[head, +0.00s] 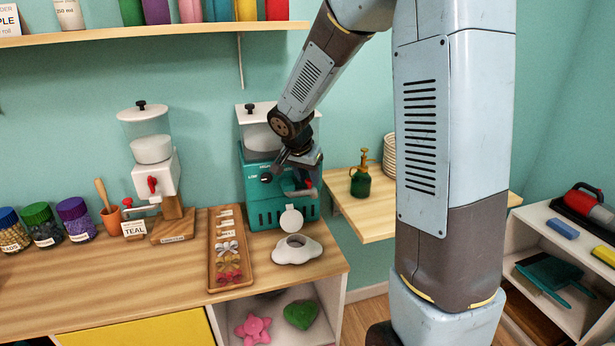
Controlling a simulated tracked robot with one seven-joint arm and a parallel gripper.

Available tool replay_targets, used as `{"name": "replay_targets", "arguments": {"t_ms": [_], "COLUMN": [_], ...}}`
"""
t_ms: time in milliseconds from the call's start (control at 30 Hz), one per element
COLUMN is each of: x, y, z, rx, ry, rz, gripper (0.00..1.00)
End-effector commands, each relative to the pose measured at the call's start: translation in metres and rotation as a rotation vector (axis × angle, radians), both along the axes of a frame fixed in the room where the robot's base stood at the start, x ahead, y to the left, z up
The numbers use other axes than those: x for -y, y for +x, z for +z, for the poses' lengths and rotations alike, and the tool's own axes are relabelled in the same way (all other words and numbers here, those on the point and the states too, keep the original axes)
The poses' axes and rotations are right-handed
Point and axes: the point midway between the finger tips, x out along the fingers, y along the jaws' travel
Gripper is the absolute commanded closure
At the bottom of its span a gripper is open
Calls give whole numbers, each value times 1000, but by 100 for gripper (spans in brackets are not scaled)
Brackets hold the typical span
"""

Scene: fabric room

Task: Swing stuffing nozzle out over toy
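A teal stuffing machine (258,182) with a white-lidded clear hopper stands at the back right of the wooden counter. A white cloud-shaped toy (294,251) with an opening in its top lies on the counter in front of it. A round white flap or disc (291,217) stands just behind that opening. My gripper (303,186) is at the machine's upper right front, behind and above the toy. A small red part shows beside the fingers. The arm hides part of the machine; I cannot make out the nozzle clearly, nor whether the fingers touch or hold anything.
A wooden tray (214,270) of bows and small pieces lies left of the toy. A white dispenser (156,170) with a red knob stands further left. A shelf (130,35) hangs above. A side table (364,217) holds a green spray bottle (361,178) and plates.

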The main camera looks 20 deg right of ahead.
Motion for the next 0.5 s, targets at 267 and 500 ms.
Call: {"name": "replay_targets", "arguments": {"t_ms": [267, 500], "x": [1, 2], "y": [1, 1], "z": [-3, -3], "rx": [0, 1], "ry": [0, 1], "rz": [-1, -2], "gripper": [62, 78]}}
